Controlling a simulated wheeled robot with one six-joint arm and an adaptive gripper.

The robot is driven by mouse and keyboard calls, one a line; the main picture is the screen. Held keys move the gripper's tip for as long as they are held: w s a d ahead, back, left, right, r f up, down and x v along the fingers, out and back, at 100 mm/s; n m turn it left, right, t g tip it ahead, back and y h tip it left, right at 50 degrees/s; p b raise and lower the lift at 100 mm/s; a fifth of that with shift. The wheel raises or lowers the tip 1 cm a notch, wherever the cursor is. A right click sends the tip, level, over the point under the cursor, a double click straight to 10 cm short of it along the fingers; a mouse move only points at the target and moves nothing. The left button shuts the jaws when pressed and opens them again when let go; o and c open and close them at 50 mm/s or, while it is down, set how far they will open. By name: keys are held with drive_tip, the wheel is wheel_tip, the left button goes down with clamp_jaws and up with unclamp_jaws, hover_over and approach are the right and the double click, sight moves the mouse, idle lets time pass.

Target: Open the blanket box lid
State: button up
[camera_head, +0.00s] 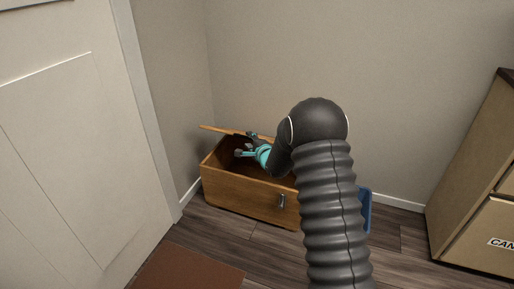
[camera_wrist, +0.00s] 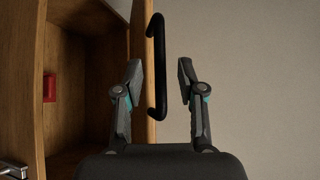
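The wooden blanket box (camera_head: 240,193) stands on the floor in the corner, with its lid (camera_head: 216,129) raised part way and the dark inside showing. My gripper (camera_head: 246,145) is at the raised lid, partly hidden by my arm. In the wrist view the lid (camera_wrist: 150,108) shows edge-on, with a black bar handle (camera_wrist: 160,68) on it. My gripper (camera_wrist: 161,78) is open there, with one finger on each side of the handle and lid edge. A gap shows between the handle and the right finger; contact on the left is unclear.
A metal latch (camera_head: 282,200) is on the box front. A red item (camera_wrist: 50,87) shows inside the box. A blue object (camera_head: 365,208) stands right of the box, partly behind my arm. A door (camera_head: 75,140) is at left, a brown mat (camera_head: 190,268) in front, and a cabinet (camera_head: 480,195) at right.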

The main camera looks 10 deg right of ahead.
drive_tip(key=v, duration=0.8)
